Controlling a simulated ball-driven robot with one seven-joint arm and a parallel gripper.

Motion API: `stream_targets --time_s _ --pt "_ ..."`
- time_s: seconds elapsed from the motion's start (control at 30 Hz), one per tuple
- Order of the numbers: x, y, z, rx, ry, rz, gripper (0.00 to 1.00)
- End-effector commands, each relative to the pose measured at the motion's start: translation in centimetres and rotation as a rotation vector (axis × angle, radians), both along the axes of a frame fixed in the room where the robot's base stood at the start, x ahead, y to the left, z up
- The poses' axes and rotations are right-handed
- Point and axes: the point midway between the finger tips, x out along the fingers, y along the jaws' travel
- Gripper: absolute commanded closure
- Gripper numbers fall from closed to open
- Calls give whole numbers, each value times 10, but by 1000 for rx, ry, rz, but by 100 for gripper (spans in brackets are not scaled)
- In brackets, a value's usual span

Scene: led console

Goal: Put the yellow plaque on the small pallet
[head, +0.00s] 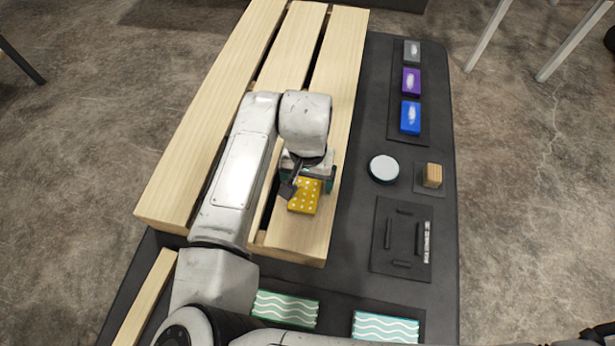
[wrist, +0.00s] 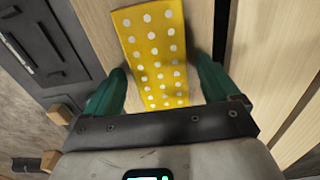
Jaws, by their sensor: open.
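The yellow plaque (head: 304,196) with white dots lies flat on a light wooden slat of the small pallet (head: 337,80), near the slat's front end. In the wrist view the yellow plaque (wrist: 152,50) runs up from between the fingers. My gripper (head: 307,180) is right over the plaque's far end. In the wrist view my gripper (wrist: 155,85) has its teal fingers apart, one on each side of the plaque, with a gap to each. My arm hides part of the pallet's middle and left slats.
On the dark console right of the pallet are a grey block (head: 412,51), a purple block (head: 411,82), a blue block (head: 410,117), a round white disc (head: 384,169), a wooden cube (head: 432,175) and an empty framed recess (head: 402,236). Two teal wavy-patterned blocks (head: 285,309) lie in front.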

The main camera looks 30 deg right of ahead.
Motion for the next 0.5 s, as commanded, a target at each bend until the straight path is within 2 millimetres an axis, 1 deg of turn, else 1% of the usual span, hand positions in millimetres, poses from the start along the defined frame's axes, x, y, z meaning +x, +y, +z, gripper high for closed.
stream_targets --time_s 0.17,0.5 --pt "1 0 21 1 -4 -1 11" --pt "1 0 90 0 -3 -2 11"
